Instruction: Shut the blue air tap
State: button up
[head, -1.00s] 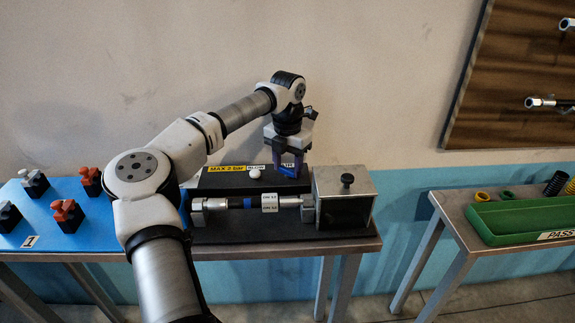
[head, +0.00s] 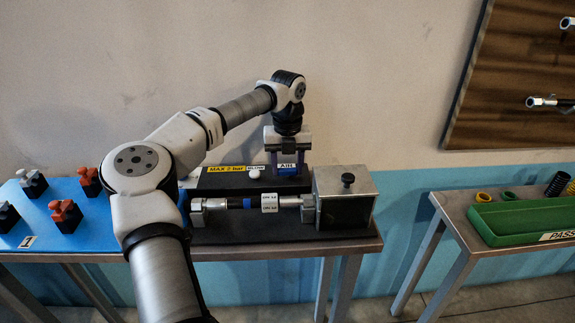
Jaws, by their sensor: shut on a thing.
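The blue air tap (head: 288,171) sits on top of the black box at its right end, below the "AIR" label (head: 287,159). Only a small blue part of it shows between the fingers. My gripper (head: 288,168) points down over it, with one finger at each side, shut on the tap. The exact angle of the tap's handle is hard to tell at this size.
A white knob (head: 255,173) stands just left of my gripper. A metal block (head: 343,197) with a black knob is close on the right. A hose with fittings (head: 250,203) lies in front. A green tray (head: 520,217) is on the right table.

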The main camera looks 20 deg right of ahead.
aim_at(288, 169)
dwell(0.4)
jog(key=o, duration=1)
notch_tip(288, 169, up, 14)
jog(key=b, duration=0.1)
